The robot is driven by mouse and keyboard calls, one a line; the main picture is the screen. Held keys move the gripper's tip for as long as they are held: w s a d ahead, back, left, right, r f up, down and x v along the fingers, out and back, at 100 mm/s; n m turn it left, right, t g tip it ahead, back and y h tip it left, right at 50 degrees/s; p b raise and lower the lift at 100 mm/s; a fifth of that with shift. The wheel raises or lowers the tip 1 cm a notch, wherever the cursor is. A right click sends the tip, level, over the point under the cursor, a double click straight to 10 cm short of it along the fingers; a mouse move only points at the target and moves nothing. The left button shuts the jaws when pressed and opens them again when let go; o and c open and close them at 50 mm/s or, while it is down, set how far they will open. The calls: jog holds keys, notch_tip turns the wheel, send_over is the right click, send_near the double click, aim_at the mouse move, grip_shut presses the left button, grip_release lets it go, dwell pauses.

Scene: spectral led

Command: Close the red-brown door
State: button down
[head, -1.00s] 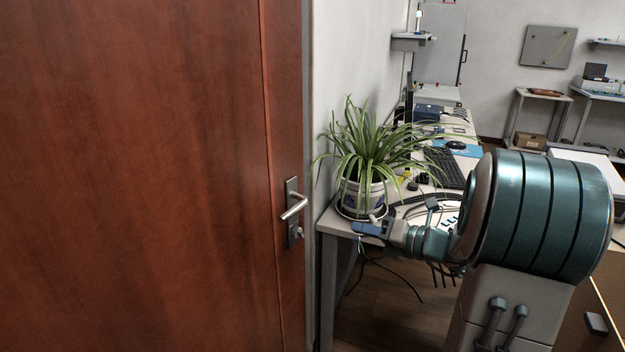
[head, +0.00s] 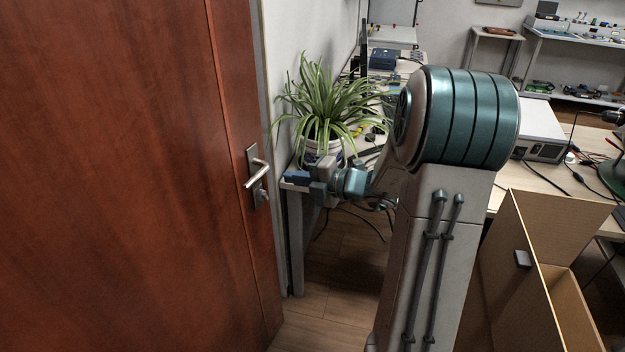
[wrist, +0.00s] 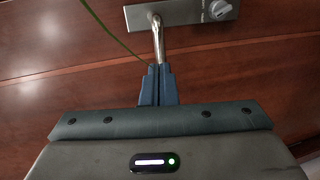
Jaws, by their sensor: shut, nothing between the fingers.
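The red-brown door (head: 115,170) fills the left of the head view. Its metal lever handle (head: 257,175) sits near the door's right edge. My gripper (head: 288,179) is just right of the handle, in front of the potted plant, with its fingers pointing left toward the door. In the wrist view the door (wrist: 75,55) fills the background. The handle lever (wrist: 158,38) lies straight ahead of my gripper's shut fingertips (wrist: 159,70). The fingers are together and empty. I cannot tell whether the tips touch the lever.
A potted plant (head: 325,110) stands on a desk right of the door, its leaves spreading near my arm. Cables hang below the desk. Wooden floor (head: 325,310) shows between door and arm.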

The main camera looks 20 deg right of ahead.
aim_at(263, 173)
jog(key=x, duration=0.6)
jog(key=shift+w, duration=0.1)
